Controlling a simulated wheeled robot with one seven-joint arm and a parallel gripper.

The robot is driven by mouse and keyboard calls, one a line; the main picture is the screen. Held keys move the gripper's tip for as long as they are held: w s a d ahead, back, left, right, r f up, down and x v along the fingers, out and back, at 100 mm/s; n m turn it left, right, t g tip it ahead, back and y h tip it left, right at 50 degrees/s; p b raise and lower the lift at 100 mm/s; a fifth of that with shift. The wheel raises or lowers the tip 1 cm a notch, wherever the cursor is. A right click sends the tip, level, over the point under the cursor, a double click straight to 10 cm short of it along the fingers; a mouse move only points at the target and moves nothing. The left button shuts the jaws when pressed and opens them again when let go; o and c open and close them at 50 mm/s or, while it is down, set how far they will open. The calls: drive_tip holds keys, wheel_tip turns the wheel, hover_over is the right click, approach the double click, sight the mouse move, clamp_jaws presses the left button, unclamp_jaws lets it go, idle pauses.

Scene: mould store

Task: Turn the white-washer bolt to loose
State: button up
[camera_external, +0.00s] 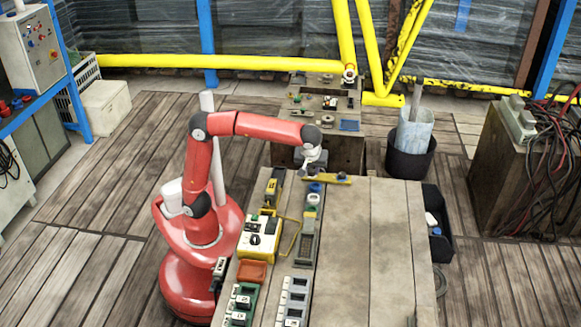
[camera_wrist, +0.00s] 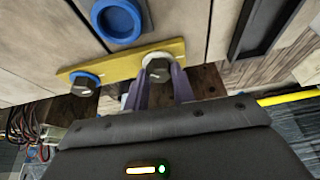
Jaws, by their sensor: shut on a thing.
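The white-washer bolt (camera_wrist: 158,68) has a dark hex head and stands on a yellow bar (camera_wrist: 122,66) in the wrist view. My gripper (camera_wrist: 157,80) has its two purple fingers on either side of the bolt's head and is shut on it. A second bolt, with a blue washer (camera_wrist: 84,82), stands near the bar's other end. In the external view the yellow bar (camera_external: 328,180) lies at the table's far edge, with my gripper (camera_external: 313,170) over its left part. The white-washer bolt is hidden there by my gripper.
A blue round part (camera_wrist: 117,20) lies close to the bar. A yellow control box (camera_external: 259,240) and several small devices line the table's left side. The wooden table's right side (camera_external: 400,240) is clear. A black bin (camera_external: 410,158) stands beyond the table.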

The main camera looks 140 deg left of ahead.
drive_tip(key=n, duration=0.2)
drive_tip(key=n+h, duration=0.1)
drive_tip(key=n, duration=0.1)
drive_tip(key=n+g+h+p, duration=0.1)
drive_tip(key=n, duration=0.1)
drive_tip(key=shift+w+a+f, duration=0.1)
drive_tip(key=shift+f, duration=0.15)
drive_tip(key=n+h, duration=0.1)
drive_tip(key=n, duration=0.3)
drive_tip(key=shift+a+h, duration=0.1)
drive_tip(key=shift+h, duration=0.3)
drive_tip(key=n+h, duration=0.1)
drive_tip(key=n, duration=0.2)
drive_tip(key=shift+a+n, duration=0.1)
drive_tip(key=shift+n, duration=0.3)
drive_tip(key=n+h, duration=0.1)
drive_tip(key=n, duration=0.1)
drive_tip(key=n+t+h, duration=0.1)
drive_tip(key=n, duration=0.2)
drive_tip(key=shift+a, duration=0.1)
drive_tip(key=n, duration=0.1)
drive_tip(key=n+t, duration=0.1)
drive_tip(key=n, duration=0.1)
drive_tip(key=n+t+h, duration=0.1)
drive_tip(key=n, duration=0.1)
drive_tip(key=shift+s, duration=0.25)
drive_tip(key=shift+a+n, duration=0.1)
drive_tip(key=shift+n, duration=0.3)
drive_tip(key=o, duration=1)
drive_tip(key=shift+r, duration=0.1)
